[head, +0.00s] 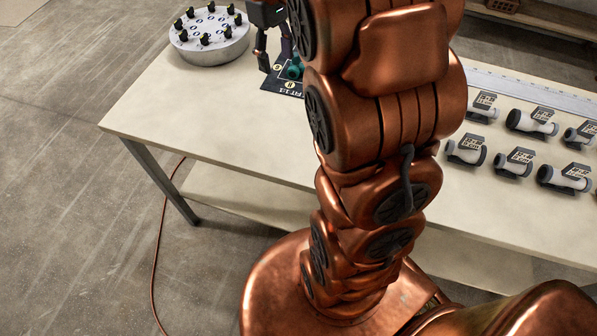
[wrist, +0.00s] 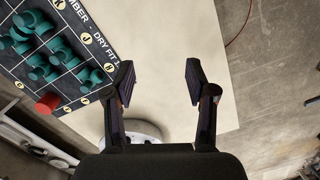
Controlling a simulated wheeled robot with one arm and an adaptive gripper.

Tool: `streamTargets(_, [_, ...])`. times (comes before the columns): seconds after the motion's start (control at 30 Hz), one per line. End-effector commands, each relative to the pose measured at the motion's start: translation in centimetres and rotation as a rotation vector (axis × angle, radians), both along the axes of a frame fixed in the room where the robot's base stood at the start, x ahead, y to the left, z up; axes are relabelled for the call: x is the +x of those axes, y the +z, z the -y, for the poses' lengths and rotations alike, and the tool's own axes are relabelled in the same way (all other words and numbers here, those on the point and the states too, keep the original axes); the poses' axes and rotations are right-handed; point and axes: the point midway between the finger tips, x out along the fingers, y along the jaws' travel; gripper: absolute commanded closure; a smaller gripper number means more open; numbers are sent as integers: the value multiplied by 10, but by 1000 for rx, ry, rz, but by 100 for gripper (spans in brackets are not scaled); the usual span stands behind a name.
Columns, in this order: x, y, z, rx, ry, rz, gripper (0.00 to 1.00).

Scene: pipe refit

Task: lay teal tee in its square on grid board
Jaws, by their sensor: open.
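The dark grid board (wrist: 88,85) lies at the left of the wrist view, with white lines, lettering and round letter marks. Several teal fittings (wrist: 40,68) stand on its squares; I cannot tell which one is the task's tee. In the head view a corner of the board (head: 270,84) and one teal fitting (head: 294,71) show beside my arm, which hides the rest. My gripper (wrist: 159,80) is open with nothing between its fingers, over bare tabletop just right of the board's edge.
A round pale fixture (head: 213,53) with several black knobs stands at the table's far left corner. Grey-and-white fittings (head: 512,164) with printed tags stand in rows on the right. The table's front left (head: 165,115) is clear. A cable (head: 157,235) runs along the floor.

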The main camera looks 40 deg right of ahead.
Motion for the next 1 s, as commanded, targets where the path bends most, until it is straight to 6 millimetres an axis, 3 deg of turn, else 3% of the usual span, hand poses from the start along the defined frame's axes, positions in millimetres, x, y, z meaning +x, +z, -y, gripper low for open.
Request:
streamTargets(0.2, [-58, -6, -47, -2, -53, -13, 44])
streamTargets(0.5, [-145, -29, -95, -7, -122, -34, 44])
streamTargets(0.73, [-209, -54, -118, -16, -164, -54, 44])
streamTargets(0.9, [-237, -67, -125, -22, -183, -58, 44])
streamTargets(1.0, [-243, -70, -127, -24, -189, -59, 44])
